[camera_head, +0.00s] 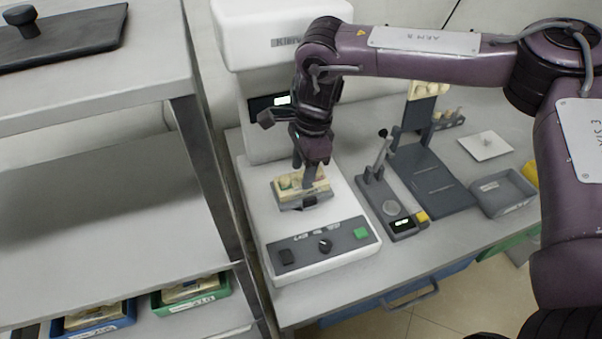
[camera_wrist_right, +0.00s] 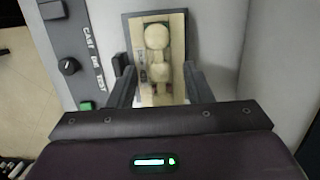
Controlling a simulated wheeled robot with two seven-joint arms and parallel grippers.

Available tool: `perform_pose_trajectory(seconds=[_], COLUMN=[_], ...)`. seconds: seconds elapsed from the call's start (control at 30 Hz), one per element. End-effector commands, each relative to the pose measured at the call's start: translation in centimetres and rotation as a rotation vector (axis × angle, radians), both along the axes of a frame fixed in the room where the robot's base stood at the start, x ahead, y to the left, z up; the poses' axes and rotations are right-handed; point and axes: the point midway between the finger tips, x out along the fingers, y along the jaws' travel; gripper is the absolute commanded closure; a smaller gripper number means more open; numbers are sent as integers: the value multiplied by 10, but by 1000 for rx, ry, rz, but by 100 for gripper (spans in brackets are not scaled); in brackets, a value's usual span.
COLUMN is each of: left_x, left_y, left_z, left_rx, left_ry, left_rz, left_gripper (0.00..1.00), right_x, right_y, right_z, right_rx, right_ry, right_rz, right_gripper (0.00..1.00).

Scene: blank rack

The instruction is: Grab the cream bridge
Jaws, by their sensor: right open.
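The cream bridge (camera_wrist_right: 158,45) shows in the right wrist view as a pale piece with rounded bumps. It sits on a tan block in a dark grey holder (camera_wrist_right: 181,18). In the head view the cream and tan piece (camera_head: 288,182) lies on the white machine's base, partly covered by my gripper. My right gripper (camera_head: 308,180) points down over it. In the wrist view the right gripper (camera_wrist_right: 160,88) is open, with one finger on each side of the block's near end. Whether the fingers touch anything is unclear. My left gripper is not in view.
The white machine (camera_head: 322,268) has a dark control panel with a knob and green button. Right of it stand a grey lever device (camera_head: 385,205), a dark stand (camera_head: 430,178) and a grey tray (camera_head: 502,192). A rack (camera_head: 90,210) at left holds blue and green bins.

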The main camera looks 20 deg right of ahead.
Motion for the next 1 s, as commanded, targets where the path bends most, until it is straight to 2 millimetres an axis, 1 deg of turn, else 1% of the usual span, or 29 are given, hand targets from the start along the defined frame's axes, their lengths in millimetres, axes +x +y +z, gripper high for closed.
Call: perform_pose_trajectory(seconds=[0.07,0.4,0.43,0.77,0.87,1.0], left_x=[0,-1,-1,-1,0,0], left_y=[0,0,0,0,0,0], left_z=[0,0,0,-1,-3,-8], left_rx=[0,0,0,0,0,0], left_ry=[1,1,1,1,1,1], left_rz=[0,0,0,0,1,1], left_gripper=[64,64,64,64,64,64], right_x=[0,0,0,0,1,1], right_y=[0,0,0,0,0,1], right_z=[0,0,0,4,10,29], right_rx=[0,-1,-1,0,-1,1], right_ry=[0,0,0,-1,-2,-4], right_rz=[0,0,0,0,0,0], right_gripper=[54,99,100,100,100,100])
